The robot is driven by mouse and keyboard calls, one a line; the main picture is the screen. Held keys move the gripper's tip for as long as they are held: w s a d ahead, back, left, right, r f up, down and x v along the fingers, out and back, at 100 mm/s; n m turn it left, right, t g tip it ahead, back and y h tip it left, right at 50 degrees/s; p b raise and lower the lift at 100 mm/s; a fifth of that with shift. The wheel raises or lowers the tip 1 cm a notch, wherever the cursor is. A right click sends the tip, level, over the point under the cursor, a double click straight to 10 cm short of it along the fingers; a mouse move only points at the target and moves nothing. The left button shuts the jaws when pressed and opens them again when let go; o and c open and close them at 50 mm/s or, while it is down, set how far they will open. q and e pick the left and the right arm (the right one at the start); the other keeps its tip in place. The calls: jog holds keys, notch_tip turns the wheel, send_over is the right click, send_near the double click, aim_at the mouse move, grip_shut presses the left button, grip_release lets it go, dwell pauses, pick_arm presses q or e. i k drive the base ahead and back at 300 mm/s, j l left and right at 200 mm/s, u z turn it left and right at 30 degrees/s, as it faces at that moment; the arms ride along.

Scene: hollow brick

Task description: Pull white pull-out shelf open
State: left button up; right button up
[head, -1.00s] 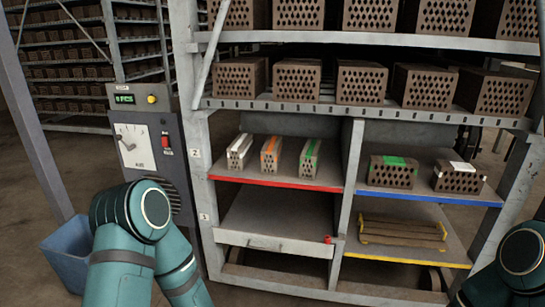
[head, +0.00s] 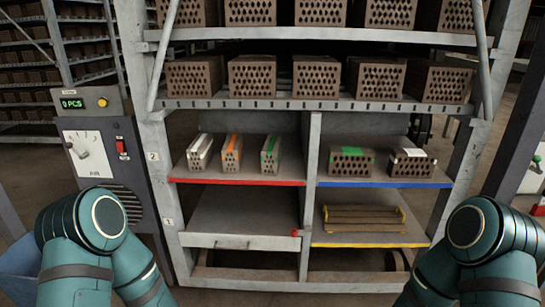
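The white pull-out shelf (head: 240,242) is at the lower left of the rack, below the red-edged shelf. Its light front has a thin dark handle and a small red knob (head: 295,233) at the right end. It appears pushed in, level with the rack's front, and its top is bare. My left arm comes in at the bottom left and my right arm at the bottom right. Only their teal links show; neither gripper is in the picture, and nothing of mine is seen touching the shelf.
The red-edged shelf (head: 238,182) above holds striped bricks. To the right are a blue-edged shelf (head: 385,184) with bricks and a yellow-edged shelf (head: 370,240) with a wooden pallet. A grey control box (head: 95,150) stands left, a blue bin (head: 18,262) at the left edge.

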aim_at(230, 217)
jog(key=i+j+z, duration=0.1)
jog(key=i+z, duration=0.15)
jog(key=i, duration=0.25)
jog(key=i+j+z, duration=0.2)
jog(key=i, duration=0.25)
